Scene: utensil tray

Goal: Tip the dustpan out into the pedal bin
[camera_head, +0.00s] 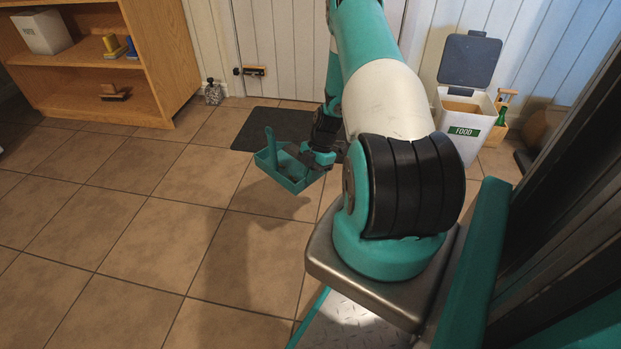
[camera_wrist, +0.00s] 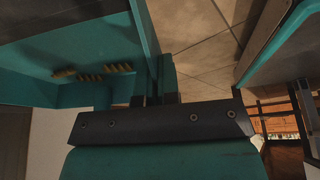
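The teal dustpan (camera_head: 291,183) hangs above the tiled floor in the head view, left of my arm. In the wrist view its teal inside (camera_wrist: 62,36) fills the upper left, with several small yellow-brown pieces (camera_wrist: 92,73) in it. My gripper (camera_head: 318,158) is at the pan's right side. In the wrist view its fingers (camera_wrist: 157,99) appear closed around a narrow teal part of the dustpan. The white bin (camera_head: 462,142) with a green FOOD label stands at the right by the wall, its grey lid (camera_head: 469,60) raised. The dustpan is apart from the bin, to its left.
A dark mat (camera_head: 262,127) lies on the floor behind the dustpan. A wooden shelf (camera_head: 160,62) stands at the back left. A wooden box (camera_head: 499,131) with a green bottle is beside the bin. The tiled floor at the left is clear.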

